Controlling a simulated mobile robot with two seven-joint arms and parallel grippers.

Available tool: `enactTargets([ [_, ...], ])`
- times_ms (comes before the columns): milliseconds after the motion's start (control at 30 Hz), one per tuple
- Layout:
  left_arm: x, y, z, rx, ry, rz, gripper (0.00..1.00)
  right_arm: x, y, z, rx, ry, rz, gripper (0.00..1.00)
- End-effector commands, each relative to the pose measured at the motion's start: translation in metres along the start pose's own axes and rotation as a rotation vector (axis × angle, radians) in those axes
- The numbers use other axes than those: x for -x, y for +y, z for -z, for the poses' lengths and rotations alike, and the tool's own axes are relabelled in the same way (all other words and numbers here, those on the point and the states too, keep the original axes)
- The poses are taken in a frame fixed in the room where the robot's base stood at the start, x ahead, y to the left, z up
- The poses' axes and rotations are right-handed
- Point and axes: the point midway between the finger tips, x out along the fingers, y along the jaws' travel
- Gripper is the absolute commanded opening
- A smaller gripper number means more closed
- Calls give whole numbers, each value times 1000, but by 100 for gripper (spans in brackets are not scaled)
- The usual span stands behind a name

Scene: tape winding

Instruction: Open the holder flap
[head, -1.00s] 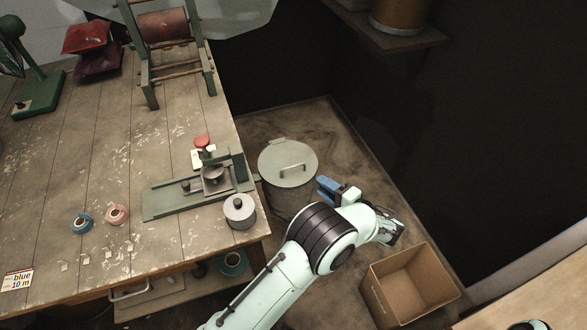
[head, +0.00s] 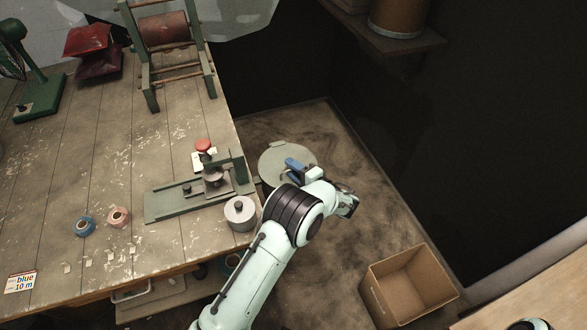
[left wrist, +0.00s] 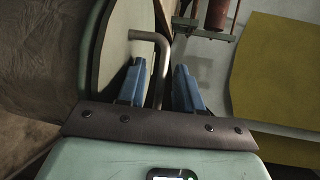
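A green holder-like device (head: 165,205) with a small clamp and an upright end plate (head: 238,168) lies near the table's right edge. I cannot tell which part is its flap or whether it is open. My left gripper (head: 297,166) is beyond the table edge, over the round lid (head: 272,160) of a metal bin, apart from the device. In the left wrist view its blue fingers (left wrist: 159,88) are apart. The lid's bent metal handle (left wrist: 150,36) runs into the gap between them; contact cannot be told. My right gripper does not show.
A grey lidded pot (head: 240,213) stands beside the device. A red knob (head: 202,145) is behind it. Blue (head: 85,226) and pink (head: 118,217) tape rolls and a "blue 10 m" card (head: 20,282) lie on the left. An open cardboard box (head: 405,285) stands on the floor.

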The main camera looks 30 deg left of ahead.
Motion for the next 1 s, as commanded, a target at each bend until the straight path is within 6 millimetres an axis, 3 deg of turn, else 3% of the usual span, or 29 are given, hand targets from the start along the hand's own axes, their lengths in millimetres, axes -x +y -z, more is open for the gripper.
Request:
enactTargets([
  [133, 0, 0, 0, 0, 0, 0, 35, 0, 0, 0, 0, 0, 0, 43],
  [167, 0, 0, 0, 0, 0, 0, 28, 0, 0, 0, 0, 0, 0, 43],
  [233, 0, 0, 0, 0, 0, 0, 6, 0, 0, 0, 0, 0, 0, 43],
  [267, 0, 0, 0, 0, 0, 0, 0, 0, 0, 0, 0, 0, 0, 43],
  [667, 1, -8, 0, -10, 0, -29, 0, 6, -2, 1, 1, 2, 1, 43],
  [1000, -1, -48, 0, -86, 3, -225, 0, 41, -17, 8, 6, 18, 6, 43],
])
